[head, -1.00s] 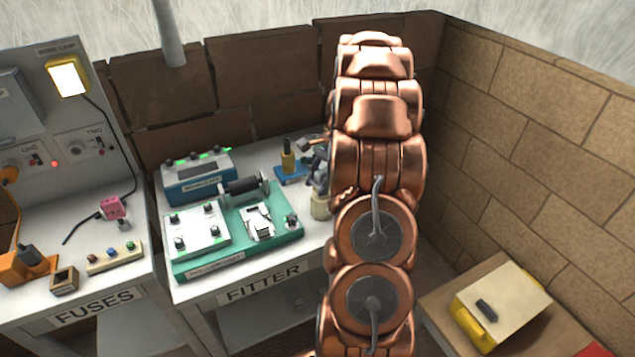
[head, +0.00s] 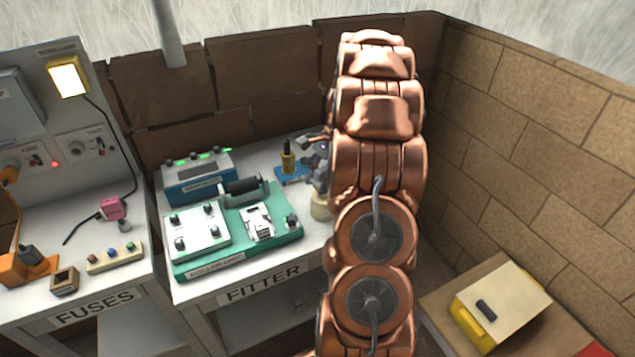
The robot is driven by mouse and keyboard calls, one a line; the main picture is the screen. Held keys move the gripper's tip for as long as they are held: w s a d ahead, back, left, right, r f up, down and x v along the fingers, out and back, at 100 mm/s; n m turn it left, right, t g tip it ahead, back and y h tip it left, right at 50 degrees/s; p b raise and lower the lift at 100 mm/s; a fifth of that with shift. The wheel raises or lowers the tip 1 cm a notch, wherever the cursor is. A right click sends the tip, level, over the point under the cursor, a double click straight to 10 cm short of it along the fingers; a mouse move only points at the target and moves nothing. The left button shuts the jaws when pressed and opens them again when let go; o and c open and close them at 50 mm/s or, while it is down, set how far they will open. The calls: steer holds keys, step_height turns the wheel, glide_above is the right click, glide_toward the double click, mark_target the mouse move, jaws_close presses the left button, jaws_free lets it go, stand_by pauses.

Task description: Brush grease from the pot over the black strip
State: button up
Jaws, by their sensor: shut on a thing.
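My gripper (head: 317,165) is a grey shape above the right end of the fitter bench, mostly hidden behind my copper arm. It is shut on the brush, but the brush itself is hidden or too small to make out. A small cream pot (head: 320,205) stands just below the gripper, its right side covered by my arm. Whether the bristles touch the pot cannot be told. A black bar (head: 244,186), perhaps the black strip, lies across the back of the teal board (head: 275,207), left of the gripper and apart from it.
A blue stand with a yellow-and-black piece (head: 288,160) is close to the gripper's left. A blue box (head: 198,177) stands at the back left. The fuses bench (head: 140,280) is further left. A side table with a cream-and-yellow box (head: 500,305) is at the right, by the brick wall.

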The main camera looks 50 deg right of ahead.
mark_target(318, 172)
steer(key=shift+r+p, duration=0.8)
steer(key=shift+r, duration=2.25)
steer(key=shift+a, duration=0.1)
